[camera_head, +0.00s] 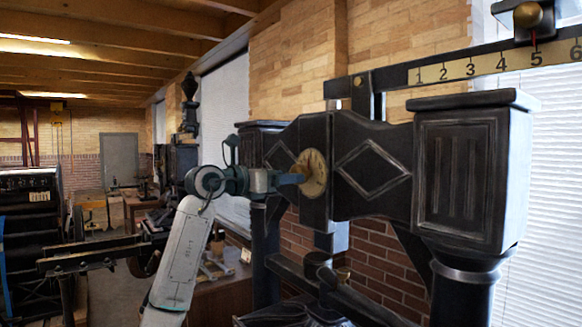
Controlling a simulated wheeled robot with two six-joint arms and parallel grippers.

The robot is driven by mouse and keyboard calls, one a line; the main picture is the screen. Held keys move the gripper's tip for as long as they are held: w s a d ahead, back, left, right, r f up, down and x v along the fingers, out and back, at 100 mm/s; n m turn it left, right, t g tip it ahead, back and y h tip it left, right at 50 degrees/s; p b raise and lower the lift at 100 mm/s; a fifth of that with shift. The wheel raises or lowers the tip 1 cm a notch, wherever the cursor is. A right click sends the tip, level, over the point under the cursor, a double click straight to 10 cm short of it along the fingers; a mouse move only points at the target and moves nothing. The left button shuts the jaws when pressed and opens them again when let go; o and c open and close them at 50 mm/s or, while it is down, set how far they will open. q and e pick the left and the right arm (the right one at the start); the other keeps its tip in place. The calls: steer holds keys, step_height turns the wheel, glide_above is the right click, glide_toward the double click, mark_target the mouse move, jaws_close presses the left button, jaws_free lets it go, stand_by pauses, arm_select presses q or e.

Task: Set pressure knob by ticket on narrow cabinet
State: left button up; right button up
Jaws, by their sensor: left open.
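A black iron hand press (470,190) fills the right side. A cream scale (490,64) along its top bar shows the numbers 1 to 6. A brass knob (528,15) sits on a dark slider at the upper right, with a red pointer at about 5. My left gripper (290,179) is open in front of a round brass disc (315,173) on the press's middle. I cannot tell whether they touch. The knob is well up and right of the gripper. No readable ticket shows, and I cannot clearly pick out the narrow cabinet. My right gripper is out of view.
A dark cabinet-like unit (28,225) with a small white label (39,197) stands at the far left. Another dark press (180,160) stands behind my arm. A wooden bench (210,295) is below. Open floor shows at the back left.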

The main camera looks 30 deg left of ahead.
arm_select(q)
steer(key=shift+p+x, duration=0.35)
steer(key=shift+x, duration=0.85)
steer(key=c, duration=1)
steer(key=shift+m, duration=0.5)
steer(key=m+p, duration=0.1)
steer(key=m, duration=0.9)
steer(key=shift+a+m, duration=0.1)
steer(key=shift+m, duration=0.5)
